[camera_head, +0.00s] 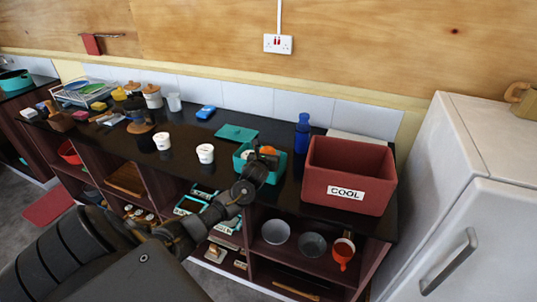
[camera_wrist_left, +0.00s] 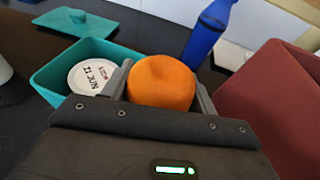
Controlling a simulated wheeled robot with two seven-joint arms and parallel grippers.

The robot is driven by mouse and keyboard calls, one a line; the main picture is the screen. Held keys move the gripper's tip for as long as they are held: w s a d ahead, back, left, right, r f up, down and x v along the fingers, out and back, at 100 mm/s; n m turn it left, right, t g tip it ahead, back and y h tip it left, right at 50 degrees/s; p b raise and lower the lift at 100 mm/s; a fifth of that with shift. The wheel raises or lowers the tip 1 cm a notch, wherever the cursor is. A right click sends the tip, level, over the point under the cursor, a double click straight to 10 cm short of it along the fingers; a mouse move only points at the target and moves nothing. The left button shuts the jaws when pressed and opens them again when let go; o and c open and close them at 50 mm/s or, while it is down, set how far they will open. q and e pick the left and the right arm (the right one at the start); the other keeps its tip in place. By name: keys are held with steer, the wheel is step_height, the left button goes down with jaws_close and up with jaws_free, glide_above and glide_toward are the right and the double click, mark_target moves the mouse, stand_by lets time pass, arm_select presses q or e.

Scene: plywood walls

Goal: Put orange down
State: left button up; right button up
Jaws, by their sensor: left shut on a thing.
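An orange (camera_wrist_left: 161,82) sits between the two fingers of my left gripper (camera_wrist_left: 163,88) in the left wrist view, and the fingers are shut on it. In the head view the orange (camera_head: 267,150) shows small at the end of my left arm, by the left gripper (camera_head: 262,158). A teal open box (camera_wrist_left: 50,75) lies just beyond and left of the orange, with a white-lidded tub (camera_wrist_left: 92,76) inside. The teal box (camera_head: 239,158) also shows in the head view, partly hidden by my gripper. Whether the orange touches the box is unclear. My right gripper is not in view.
A red "COOL" box (camera_head: 346,199) stands right of the teal box. A blue bottle (camera_head: 302,134) stands behind, and a teal lid (camera_head: 237,132) lies on the dark counter. White cups (camera_head: 205,153) stand to the left. A white fridge (camera_head: 470,200) is at right.

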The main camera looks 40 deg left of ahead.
arm_select(q)
steer(key=shift+f, duration=0.25)
steer(key=shift+f, duration=0.3)
steer(key=o, duration=1.1)
steer(key=shift+c, duration=0.2)
steer(key=shift+r, duration=0.75)
steer(key=b+v, duration=0.2)
steer(key=v, duration=1)
steer(key=shift+f, duration=0.15)
